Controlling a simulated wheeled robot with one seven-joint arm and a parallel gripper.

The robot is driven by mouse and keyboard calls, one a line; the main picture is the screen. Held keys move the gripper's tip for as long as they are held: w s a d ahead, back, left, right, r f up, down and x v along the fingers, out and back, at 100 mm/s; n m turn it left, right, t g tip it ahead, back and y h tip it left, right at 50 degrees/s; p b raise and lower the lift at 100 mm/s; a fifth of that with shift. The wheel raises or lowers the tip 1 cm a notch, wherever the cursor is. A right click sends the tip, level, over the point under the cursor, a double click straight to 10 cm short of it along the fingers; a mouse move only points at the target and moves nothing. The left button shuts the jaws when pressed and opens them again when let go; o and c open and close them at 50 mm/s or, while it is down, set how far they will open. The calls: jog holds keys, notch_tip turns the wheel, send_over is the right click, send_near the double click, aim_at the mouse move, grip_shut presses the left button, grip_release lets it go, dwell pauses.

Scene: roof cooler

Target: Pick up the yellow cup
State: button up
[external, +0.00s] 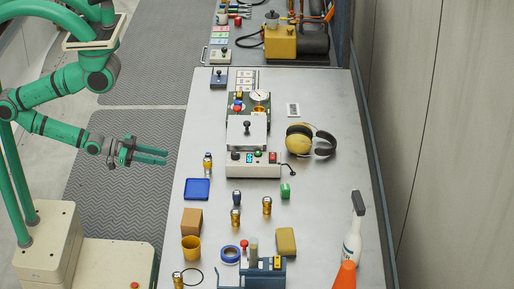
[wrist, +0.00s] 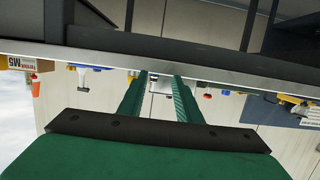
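The yellow cup (external: 191,248) stands at the near left part of the metal bench, close to its left edge. My gripper (external: 166,157) is in the air to the left of the bench, above and beyond the cup in the picture, well apart from it. Its two green fingers are parallel with a gap between them, and nothing is held. In the wrist view the fingers (wrist: 160,82) also show apart and empty. I cannot pick out the cup there.
A blue tray (external: 197,189) lies farther back. The bench's centre right is clear.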

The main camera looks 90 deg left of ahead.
dwell(0.4)
jog(key=o, duration=1)
jog(key=shift+c, duration=0.2)
